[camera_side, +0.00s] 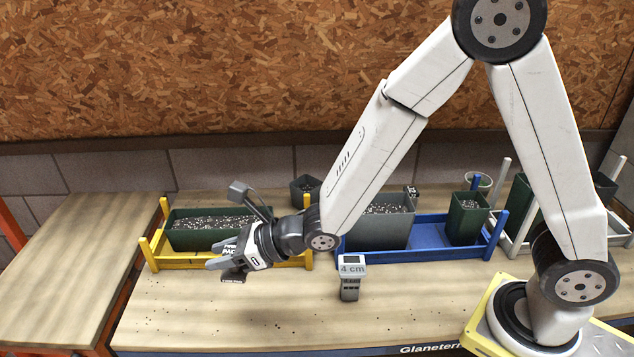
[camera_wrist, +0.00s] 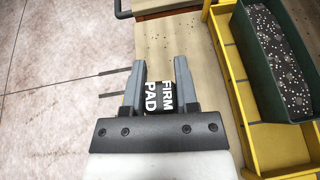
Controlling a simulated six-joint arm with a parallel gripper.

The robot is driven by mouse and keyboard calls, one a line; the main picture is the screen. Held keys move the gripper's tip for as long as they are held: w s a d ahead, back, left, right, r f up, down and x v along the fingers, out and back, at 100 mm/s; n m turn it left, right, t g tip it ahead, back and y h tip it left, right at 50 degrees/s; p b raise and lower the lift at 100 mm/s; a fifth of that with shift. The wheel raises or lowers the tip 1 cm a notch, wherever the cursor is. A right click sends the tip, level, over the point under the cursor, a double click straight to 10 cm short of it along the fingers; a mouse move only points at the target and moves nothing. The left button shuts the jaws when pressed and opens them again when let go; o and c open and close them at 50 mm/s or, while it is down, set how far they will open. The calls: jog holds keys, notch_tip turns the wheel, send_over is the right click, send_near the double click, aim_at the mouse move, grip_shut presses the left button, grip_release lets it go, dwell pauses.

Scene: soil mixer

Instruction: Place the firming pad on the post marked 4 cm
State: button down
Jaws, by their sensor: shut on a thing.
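The firming pad (camera_wrist: 159,97) is a dark block with white letters reading FIRM PAD. It sits between the two fingers of my gripper (camera_wrist: 160,86), which is shut on it. In the side view my gripper (camera_side: 226,262) is at the left, in front of the yellow tray, and the pad (camera_side: 233,275) shows as a small dark piece under the fingers, apparently above the table. The post marked 4 cm (camera_side: 350,281) is a short grey post standing upright on the table, to the right of my gripper. Its top appears bare. The post is not in the wrist view.
A yellow tray (camera_side: 152,256) holds a long green planter of speckled soil (camera_side: 213,231), also in the wrist view (camera_wrist: 280,65). A blue tray (camera_side: 433,251) holds a grey planter (camera_side: 381,231) and a green pot (camera_side: 467,219). The table front (camera_side: 240,317) is mostly clear.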

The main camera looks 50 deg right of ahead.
jog(key=shift+w+d+r+n+g+y, duration=0.2)
jog(key=shift+d+r+n+g+y, duration=0.3)
jog(key=shift+d+r, duration=0.5)
jog(key=s+d+r+n+g+y, duration=0.2)
jog(key=s+d+n+g+y, duration=0.1)
jog(key=s+d+n+g, duration=0.6)
jog(key=s+d, duration=0.4)
jog(key=d, duration=0.2)
jog(key=shift+d+r+y, duration=0.25)
jog(key=shift+d+y, duration=0.05)
jog(key=shift+y, duration=0.1)
jog(key=shift+f, duration=0.1)
send_over(347, 268)
jog(key=shift+f, duration=2.15)
jog(key=shift+f, duration=0.1)
jog(key=shift+f, duration=1.7)
jog(key=shift+f, duration=0.1)
